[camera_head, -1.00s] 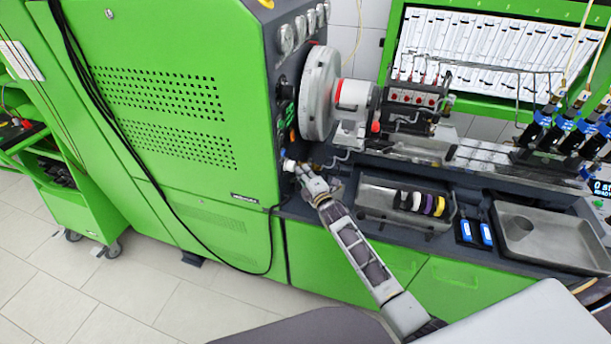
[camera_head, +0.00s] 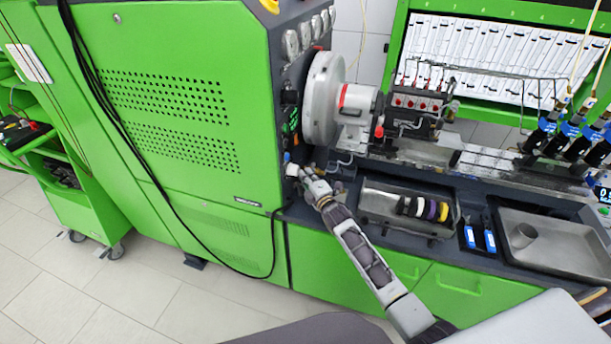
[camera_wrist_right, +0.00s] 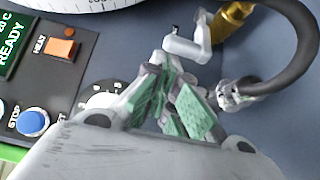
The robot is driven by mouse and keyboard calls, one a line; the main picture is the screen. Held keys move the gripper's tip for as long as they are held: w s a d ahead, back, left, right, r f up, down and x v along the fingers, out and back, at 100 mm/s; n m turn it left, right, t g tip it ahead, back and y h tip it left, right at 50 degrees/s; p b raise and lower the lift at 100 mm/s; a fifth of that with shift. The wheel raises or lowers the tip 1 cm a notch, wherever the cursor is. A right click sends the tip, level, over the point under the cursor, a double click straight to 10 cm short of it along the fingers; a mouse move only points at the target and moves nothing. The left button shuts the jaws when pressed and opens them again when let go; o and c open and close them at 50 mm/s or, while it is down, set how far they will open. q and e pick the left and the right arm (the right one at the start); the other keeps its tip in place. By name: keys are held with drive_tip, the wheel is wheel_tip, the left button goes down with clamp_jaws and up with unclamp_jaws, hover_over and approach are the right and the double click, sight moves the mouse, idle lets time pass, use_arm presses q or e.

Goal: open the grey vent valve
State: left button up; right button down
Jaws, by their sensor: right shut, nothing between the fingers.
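In the right wrist view, the grey vent valve shows as a light grey bent lever (camera_wrist_right: 190,48) beside a brass fitting (camera_wrist_right: 231,20). In the head view the valve is too small and too close behind my gripper to make out. My right gripper (camera_head: 303,178) is at the lower right edge of the green cabinet's control panel. In the wrist view its green-padded fingers (camera_wrist_right: 165,92) are shut and empty, just below the lever in the picture. I cannot tell whether they touch it. My left gripper is not in view.
The control panel has a blue stop button (camera_wrist_right: 32,122), an orange heat switch (camera_wrist_right: 62,48) and a partly hidden dial (camera_wrist_right: 100,99). A black hose (camera_wrist_right: 300,50) curves right of the fingers. A metal tray (camera_head: 375,205) with coloured rings stands right of my forearm.

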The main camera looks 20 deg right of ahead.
drive_tip(key=shift+s+d+n+g+y, duration=0.2)
drive_tip(key=shift+d+n+y, duration=0.25)
drive_tip(key=shift+y, duration=0.2)
drive_tip(key=shift+s+d+n+g+y, duration=0.1)
drive_tip(key=shift+d+n+g+y, duration=0.15)
drive_tip(key=shift+n+y, duration=0.3)
idle(0.6)
drive_tip(key=shift+s+d+y, duration=0.1)
drive_tip(key=shift+d+y, duration=0.2)
drive_tip(key=shift+y, duration=0.3)
drive_tip(key=shift+d+n, duration=0.1)
drive_tip(key=shift+n, duration=0.2)
drive_tip(key=shift+s+d+g+y, duration=0.15)
drive_tip(key=shift+g+y, duration=0.1)
drive_tip(key=shift+y, duration=0.05)
drive_tip(key=shift+d, duration=0.1)
drive_tip(key=shift+s+d, duration=0.1)
drive_tip(key=shift+d, duration=0.1)
drive_tip(key=shift+s+d, duration=0.1)
drive_tip(key=shift+d, duration=1.45)
